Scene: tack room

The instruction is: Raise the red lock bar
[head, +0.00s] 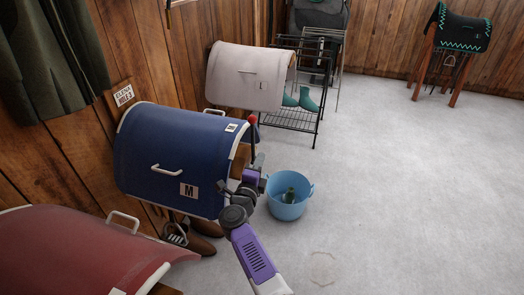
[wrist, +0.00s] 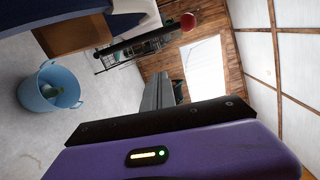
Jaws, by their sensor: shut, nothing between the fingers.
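A dark, thin bar with a red ball at its end (head: 252,119) stands upright beside the right end of the blue saddle cover marked M (head: 150,140). It is the only red-tipped bar I see; its lower part is hidden behind my gripper. In the wrist view the same bar (wrist: 140,40) runs across the upper middle, its red ball at the right end. My gripper (head: 258,160) is shut and empty, just below the red ball in the head view. In the wrist view its grey fingers (wrist: 163,88) point toward the bar; I cannot tell whether they touch it.
A light blue bucket (head: 287,205) holding a green object stands on the floor right of my arm. A red cover (head: 70,250) is at lower left, a cream cover (head: 240,78) behind. A black wire rack (head: 300,118) stands farther back.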

